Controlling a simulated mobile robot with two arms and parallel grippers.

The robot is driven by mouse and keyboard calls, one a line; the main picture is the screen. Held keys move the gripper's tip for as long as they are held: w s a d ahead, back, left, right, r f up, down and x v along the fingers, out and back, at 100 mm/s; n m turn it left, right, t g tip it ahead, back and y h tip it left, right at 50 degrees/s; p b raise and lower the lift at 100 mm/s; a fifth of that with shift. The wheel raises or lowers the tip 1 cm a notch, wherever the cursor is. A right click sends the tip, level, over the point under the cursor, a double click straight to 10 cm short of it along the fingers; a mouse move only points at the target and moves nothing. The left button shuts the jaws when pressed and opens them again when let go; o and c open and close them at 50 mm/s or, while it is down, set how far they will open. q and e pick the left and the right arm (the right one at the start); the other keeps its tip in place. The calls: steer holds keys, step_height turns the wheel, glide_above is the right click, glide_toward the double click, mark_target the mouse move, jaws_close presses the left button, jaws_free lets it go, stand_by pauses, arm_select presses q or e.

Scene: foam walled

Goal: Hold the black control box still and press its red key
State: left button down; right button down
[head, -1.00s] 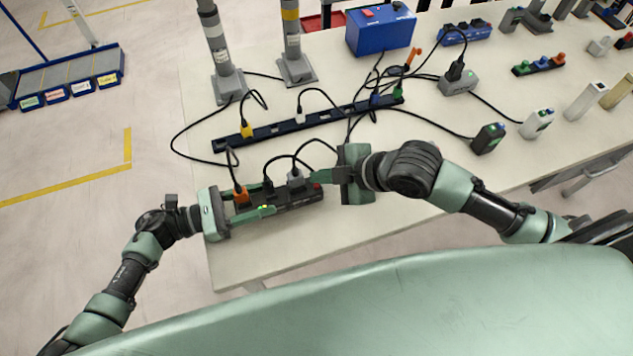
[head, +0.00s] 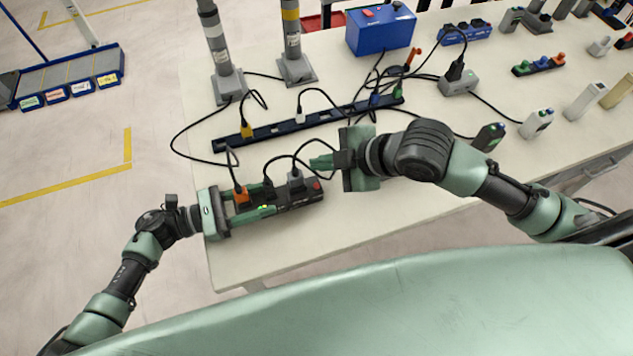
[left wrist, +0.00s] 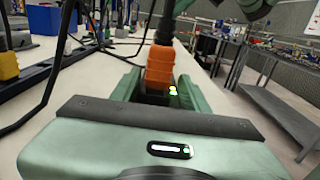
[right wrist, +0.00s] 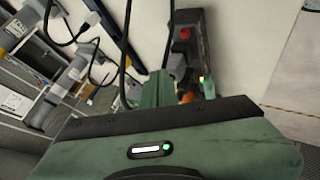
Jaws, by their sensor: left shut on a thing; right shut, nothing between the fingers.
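The black control box (head: 285,203) lies near the table's left front part, with its red key (head: 317,185) at the right end. An orange plug (head: 240,194), a black plug and a grey plug (head: 296,181) stand in it. My left gripper (head: 258,204) is shut on the box's left part, its fingers along both sides; the orange plug (left wrist: 160,66) shows between them in the left wrist view. My right gripper (head: 318,162) is shut and empty, behind the red key in the head view and apart from it. The right wrist view also shows the red key (right wrist: 184,33).
A long dark socket strip (head: 290,127) with cables lies behind the box. Cables loop close to my right gripper. A blue box (head: 381,32) and grey posts stand farther back. The table (head: 300,245) is bare in front of the box.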

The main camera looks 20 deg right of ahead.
stand_by(0.3)
arm_select(q)
steer(key=c, duration=0.6)
jaws_free()
steer(key=shift+c, duration=0.2)
